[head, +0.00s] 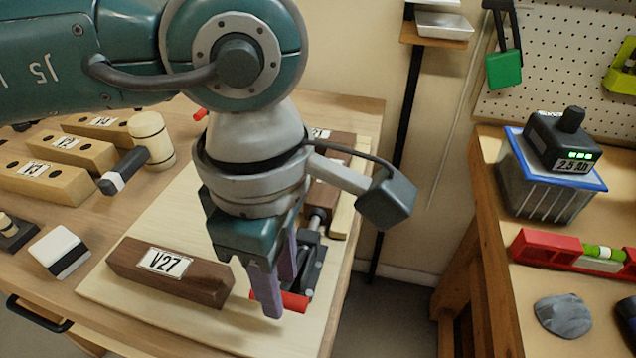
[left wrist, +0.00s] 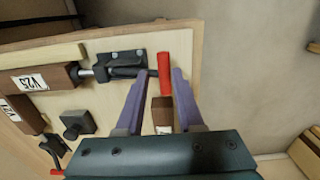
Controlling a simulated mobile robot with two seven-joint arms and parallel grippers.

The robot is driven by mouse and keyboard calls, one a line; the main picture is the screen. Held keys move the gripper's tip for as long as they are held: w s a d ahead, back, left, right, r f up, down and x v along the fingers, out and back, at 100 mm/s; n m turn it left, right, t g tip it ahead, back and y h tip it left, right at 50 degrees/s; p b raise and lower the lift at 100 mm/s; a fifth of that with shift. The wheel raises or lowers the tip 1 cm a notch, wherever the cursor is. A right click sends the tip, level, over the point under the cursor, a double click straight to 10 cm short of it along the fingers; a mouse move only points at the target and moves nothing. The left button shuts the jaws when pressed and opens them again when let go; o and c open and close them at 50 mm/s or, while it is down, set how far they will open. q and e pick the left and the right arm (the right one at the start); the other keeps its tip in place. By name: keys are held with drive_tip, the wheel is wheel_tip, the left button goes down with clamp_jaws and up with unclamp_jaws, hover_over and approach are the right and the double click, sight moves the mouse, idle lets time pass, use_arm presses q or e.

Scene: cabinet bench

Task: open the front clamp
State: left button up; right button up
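The front clamp (head: 311,262) is a dark metal toggle clamp on a pale board, with a red handle (head: 294,301). In the left wrist view the clamp (left wrist: 124,64) has its rod against a brown labelled block (left wrist: 42,82). Its red handle (left wrist: 164,72) sits crosswise at the clamp's end. My left gripper (head: 281,288) points down at the handle with its purple fingers apart. In the wrist view the handle lies between the fingertips (left wrist: 160,76); contact cannot be told. A finger hides part of the handle in the head view. My right gripper is not in view.
A brown block marked V27 (head: 170,272) lies on the board (head: 130,312) left of the gripper. A mallet (head: 150,142) and wooden blocks (head: 72,150) are further left. Another red handle (head: 201,114) shows behind my arm. A second bench (head: 490,250) stands right, across a gap.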

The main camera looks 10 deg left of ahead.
use_arm(q)
drive_tip(key=shift+s+a+f, duration=0.2)
drive_tip(key=shift+s+f, duration=0.05)
drive_tip(key=shift+f, duration=0.15)
drive_tip(key=shift+c, duration=1.2)
drive_tip(key=shift+w+d+r, duration=0.1)
drive_tip(key=shift+w+r, duration=0.15)
drive_tip(key=shift+r, duration=0.35)
drive_tip(key=shift+c, duration=0.3)
drive_tip(key=shift+w+r+p, duration=0.1)
drive_tip(key=shift+r+p, duration=0.2)
drive_tip(key=shift+c, duration=0.6)
drive_tip(key=shift+w+r, duration=0.1)
drive_tip(key=shift+r, duration=0.05)
drive_tip(key=shift+c, duration=0.2)
drive_tip(key=shift+o, duration=0.4)
drive_tip(key=shift+w+r, duration=0.45)
drive_tip(key=shift+r, duration=0.15)
drive_tip(key=shift+o, duration=0.2)
drive_tip(key=shift+w+r, duration=0.1)
